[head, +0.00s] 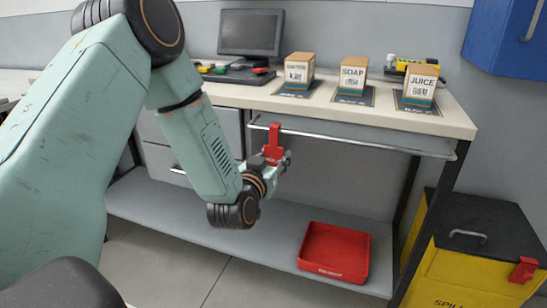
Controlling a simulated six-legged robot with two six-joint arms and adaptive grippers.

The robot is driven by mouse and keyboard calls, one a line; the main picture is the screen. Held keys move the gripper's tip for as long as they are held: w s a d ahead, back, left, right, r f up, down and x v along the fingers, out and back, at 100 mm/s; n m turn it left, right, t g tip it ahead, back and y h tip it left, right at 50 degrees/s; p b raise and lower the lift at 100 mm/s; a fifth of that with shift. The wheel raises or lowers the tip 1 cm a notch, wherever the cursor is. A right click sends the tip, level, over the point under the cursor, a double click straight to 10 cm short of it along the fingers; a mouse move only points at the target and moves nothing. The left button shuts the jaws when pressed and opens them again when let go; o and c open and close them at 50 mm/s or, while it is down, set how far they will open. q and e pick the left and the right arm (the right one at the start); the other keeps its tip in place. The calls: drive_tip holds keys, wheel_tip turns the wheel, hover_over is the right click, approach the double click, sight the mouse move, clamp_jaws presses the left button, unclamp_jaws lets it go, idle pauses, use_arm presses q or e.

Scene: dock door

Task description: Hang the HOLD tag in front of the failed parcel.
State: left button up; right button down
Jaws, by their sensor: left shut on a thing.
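The red HOLD tag (273,142) is upright in my left gripper (277,163), which is shut on it. The tag's top overlaps the metal rail (352,143) along the bench front, near the rail's left end. I cannot tell whether it touches the rail. Three box parcels stand on dark mats on the bench: a left one with small unreadable print (298,73), the SOAP parcel (352,78) in the middle and the JUICE parcel (420,90) at the right. No clear fail mark shows on any of them. My right gripper is out of view.
A monitor (250,33) stands at the back of the bench. A red tray (334,252) sits on the lower shelf (235,232). A yellow spill bin (455,255) with a black lid stands at the right, below a blue cabinet (507,35). The rail right of the tag is clear.

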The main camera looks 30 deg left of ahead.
use_arm(q)
drive_tip(key=o, duration=0.9)
drive_tip(key=v, duration=1.2)
